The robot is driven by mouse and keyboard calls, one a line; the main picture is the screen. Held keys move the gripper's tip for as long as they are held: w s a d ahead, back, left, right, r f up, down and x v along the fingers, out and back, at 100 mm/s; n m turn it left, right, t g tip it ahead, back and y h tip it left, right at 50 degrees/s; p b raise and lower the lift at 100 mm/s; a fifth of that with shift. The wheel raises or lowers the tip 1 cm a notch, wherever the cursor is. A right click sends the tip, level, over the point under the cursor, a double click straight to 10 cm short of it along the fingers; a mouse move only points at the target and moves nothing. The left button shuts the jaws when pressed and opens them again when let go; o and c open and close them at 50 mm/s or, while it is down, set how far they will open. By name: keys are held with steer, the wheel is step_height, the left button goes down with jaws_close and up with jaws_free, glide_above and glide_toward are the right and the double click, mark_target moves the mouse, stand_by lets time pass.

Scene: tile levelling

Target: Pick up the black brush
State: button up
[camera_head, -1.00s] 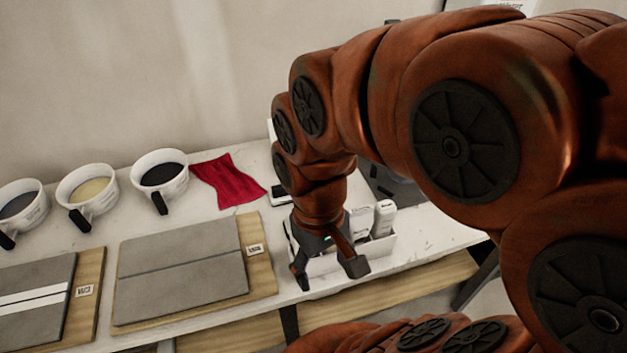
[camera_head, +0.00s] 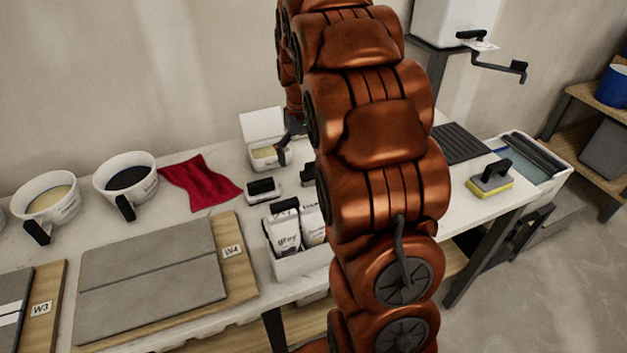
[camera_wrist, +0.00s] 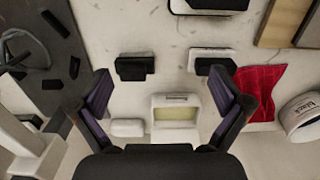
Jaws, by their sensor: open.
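Two small black-and-white blocks, brush-like, lie on the white table; I cannot tell for sure which is the black brush. In the wrist view one block (camera_wrist: 135,66) is ahead of the left finger and the other block (camera_wrist: 212,61) is ahead of the right finger. In the head view they are the right block (camera_head: 308,175), partly behind my arm, and the left block (camera_head: 263,190). My gripper (camera_wrist: 168,95) is open and empty above the table, its fingers spread wide. In the head view only a dark finger shows, near an open white box (camera_head: 265,125), the rest hidden by my arm.
A red cloth (camera_head: 200,182) and white cups (camera_head: 127,182) lie left of the blocks. A white tray (camera_head: 290,265) with grout bags stands in front. A yellow-based float (camera_head: 490,180) and a water tub (camera_head: 548,165) are at right. A dark mat (camera_wrist: 50,55) is left in the wrist view.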

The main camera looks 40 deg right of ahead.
steer(key=b, duration=0.1)
glide_above(313, 171)
steer(key=d, duration=0.1)
steer(key=f, duration=0.4)
steer(key=shift+w+d+f, duration=0.15)
steer(key=shift+w+d, duration=0.05)
steer(key=shift+w, duration=0.2)
steer(key=shift+a+f+p, duration=0.15)
steer(key=shift+f+p, duration=0.2)
steer(key=shift+f, duration=1.6)
steer(key=shift+a+f+p, duration=0.15)
steer(key=shift+f+p, duration=0.2)
steer(key=shift+f, duration=1.55)
steer(key=c, duration=1.1)
steer(key=shift+w+r, duration=0.1)
steer(key=shift+r, duration=0.05)
